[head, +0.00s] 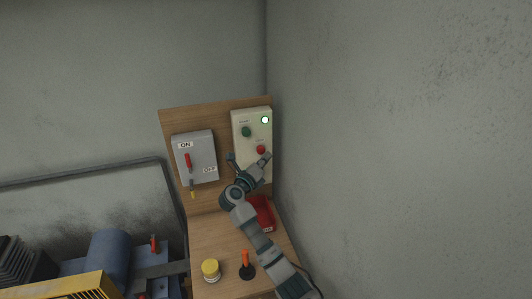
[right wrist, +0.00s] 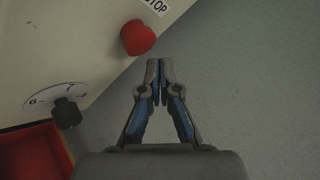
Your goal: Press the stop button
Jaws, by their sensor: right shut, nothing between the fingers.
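The red stop button (head: 261,149) is on a pale control box (head: 252,118) with a green button (head: 246,131) and a lit white lamp (head: 265,120). In the right wrist view the stop button (right wrist: 138,38) is a round red knob below a STOP label (right wrist: 156,5). My right gripper (head: 262,160) is just below the button in the head view. In the right wrist view its shut, empty fingertips (right wrist: 159,64) are to the right of and below the button, with a visible gap in the picture. Depth between them is hard to tell. My left gripper is not in view.
A grey ON/OFF switch box (head: 197,158) with a red lever is left of the control box. A black rotary knob (right wrist: 66,112) sits below the stop button. A yellow-capped item (head: 210,269), an orange-topped lever (head: 246,262) and a red object (head: 262,211) stand on the wooden bench.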

